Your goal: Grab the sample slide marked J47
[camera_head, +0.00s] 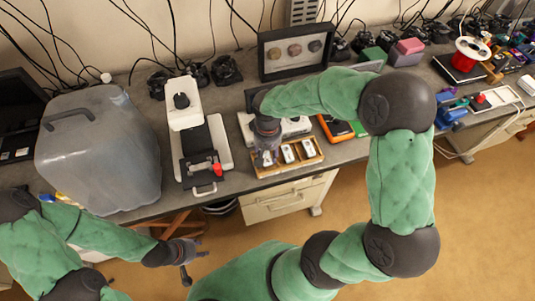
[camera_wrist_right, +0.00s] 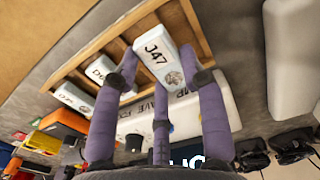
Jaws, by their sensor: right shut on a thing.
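The white sample slide marked J47 (camera_wrist_right: 157,58) is between the purple fingers of my right gripper (camera_wrist_right: 158,72) in the right wrist view. The gripper is shut on it, with the label facing the camera. The slide is at the wooden tray (camera_head: 292,168); I cannot tell whether it is lifted clear. In the head view my right gripper (camera_head: 267,155) is over the tray's left end and largely covers this slide. Two other white slides (camera_head: 288,153) (camera_head: 308,148) stand in the tray to its right. My left gripper (camera_head: 192,262) is open and empty in front of the bench, below its edge.
A white device with a red part (camera_head: 216,140) stands left of the tray, and a big grey translucent container (camera_head: 98,150) further left. An orange-and-black device (camera_head: 335,128) is right of the tray. A framed display (camera_head: 293,50) stands behind. The bench's front edge is close to the tray.

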